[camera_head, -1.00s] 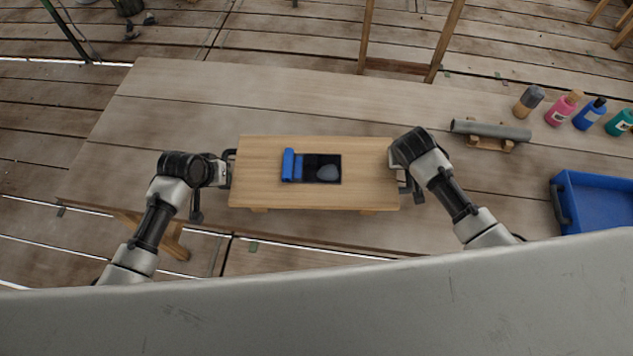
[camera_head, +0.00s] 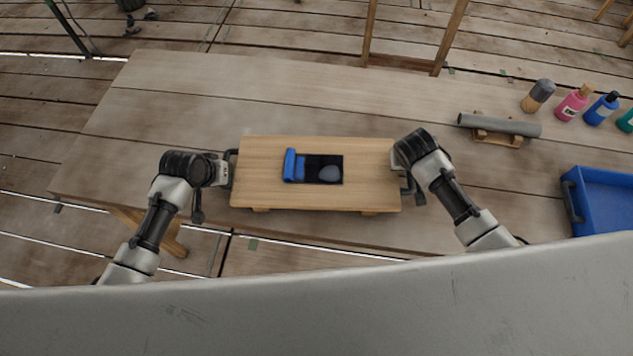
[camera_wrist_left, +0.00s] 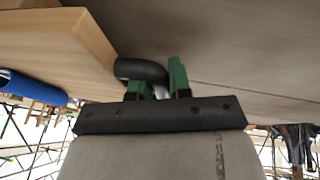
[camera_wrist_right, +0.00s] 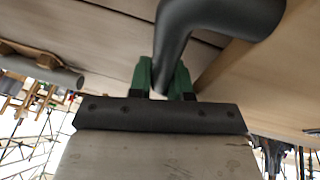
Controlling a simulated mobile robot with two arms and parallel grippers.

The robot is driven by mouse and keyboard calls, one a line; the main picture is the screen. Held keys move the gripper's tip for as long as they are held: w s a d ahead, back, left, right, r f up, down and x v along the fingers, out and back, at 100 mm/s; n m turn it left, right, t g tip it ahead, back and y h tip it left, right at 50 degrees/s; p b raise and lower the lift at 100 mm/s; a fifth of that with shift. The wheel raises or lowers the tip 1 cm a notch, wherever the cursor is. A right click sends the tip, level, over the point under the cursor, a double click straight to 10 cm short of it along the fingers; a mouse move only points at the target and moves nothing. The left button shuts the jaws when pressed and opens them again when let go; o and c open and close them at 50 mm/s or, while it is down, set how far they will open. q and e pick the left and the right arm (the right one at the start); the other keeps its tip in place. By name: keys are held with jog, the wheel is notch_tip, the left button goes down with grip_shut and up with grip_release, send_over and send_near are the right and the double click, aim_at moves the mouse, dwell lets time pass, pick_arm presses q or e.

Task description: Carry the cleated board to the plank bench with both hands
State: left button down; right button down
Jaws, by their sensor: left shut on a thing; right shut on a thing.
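The cleated board (camera_head: 260,190) is a light wooden board with cleats under its front edge and a dark handle at each end. A black tray (camera_head: 326,160) with a blue roll (camera_head: 290,165) and a grey rounded thing (camera_head: 329,174) lies on it. My left gripper (camera_head: 229,170) is shut on the left handle, which shows in the left wrist view (camera_wrist_left: 142,70). My right gripper (camera_head: 405,178) is shut on the right handle, seen in the right wrist view (camera_wrist_right: 190,30). The board looks level, over the front of the plank bench (camera_head: 200,90); any gap beneath is hard to judge.
On the bench's right side are a grey tube (camera_head: 498,125) on a wooden cradle, several bottles such as a pink one (camera_head: 572,104), and a blue crate (camera_head: 610,200). The bench top behind and left of the board is clear.

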pick_arm(q)
jog(key=shift+f+b, duration=0.45)
jog(key=shift+f, duration=0.1)
pick_arm(e)
jog(key=shift+f, duration=0.55)
pick_arm(q)
jog(key=c, duration=1.1)
grip_release()
pick_arm(e)
jog(key=c, duration=1.1)
grip_release()
pick_arm(q)
jog(key=shift+o, duration=0.2)
pick_arm(e)
jog(key=shift+o, duration=0.2)
pick_arm(q)
jog(key=shift+d+r, duration=0.1)
pick_arm(e)
jog(key=shift+a, duration=0.1)
